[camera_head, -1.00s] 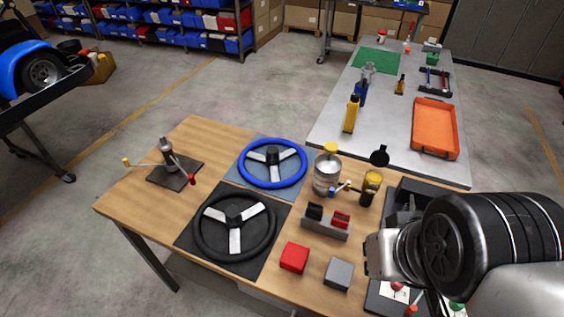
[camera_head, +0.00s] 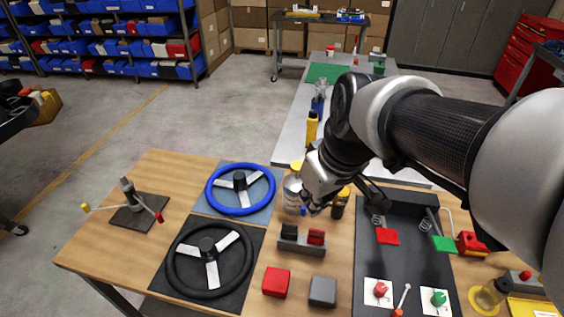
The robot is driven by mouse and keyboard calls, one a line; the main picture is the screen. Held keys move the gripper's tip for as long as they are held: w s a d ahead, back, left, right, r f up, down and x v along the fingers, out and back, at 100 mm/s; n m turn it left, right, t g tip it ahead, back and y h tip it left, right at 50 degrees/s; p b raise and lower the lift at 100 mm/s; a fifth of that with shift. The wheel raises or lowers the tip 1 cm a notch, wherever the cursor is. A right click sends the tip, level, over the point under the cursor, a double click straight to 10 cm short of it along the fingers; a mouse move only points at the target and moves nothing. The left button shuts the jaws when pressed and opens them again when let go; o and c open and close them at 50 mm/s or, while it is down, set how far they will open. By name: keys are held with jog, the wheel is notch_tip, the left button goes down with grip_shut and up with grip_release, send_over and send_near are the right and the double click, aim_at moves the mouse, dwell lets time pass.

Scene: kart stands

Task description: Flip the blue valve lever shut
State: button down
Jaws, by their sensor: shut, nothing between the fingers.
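A small blue part (camera_head: 303,210), likely the blue valve lever, shows at the foot of a silver canister (camera_head: 291,192) on the wooden table. My arm and gripper cover most of it, so its angle cannot be told. My gripper (camera_head: 312,207) is shut and empty. Its tip is close beside the canister and the blue part. Whether it touches either one cannot be told.
A blue steering wheel (camera_head: 212,194) and a black one (camera_head: 172,262) lie to the left. A switch block (camera_head: 301,246), a red block (camera_head: 275,282) and a grey block (camera_head: 322,291) stand in front. A dark pedal board (camera_head: 361,265) is at the right.

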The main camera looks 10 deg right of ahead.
jog(key=w+d+f+n+y, duration=0.1)
jog(key=w+f+n, duration=0.2)
jog(key=w+f, duration=0.5)
jog(key=w+d+f+n+g+p, duration=0.1)
jog(key=w+f+n, duration=0.3)
jog(key=w+f, duration=0.5)
jog(key=w, duration=0.6)
jog(key=shift+y, duration=0.4)
jog(key=shift+s, duration=0.1)
notch_tip(320, 180, down, 9)
jog(key=b, duration=0.1)
jog(key=shift+s+d+f+b, duration=0.2)
jog(key=shift+d+b, duration=0.1)
jog(key=shift+b, duration=0.05)
jog(key=shift+s, duration=0.1)
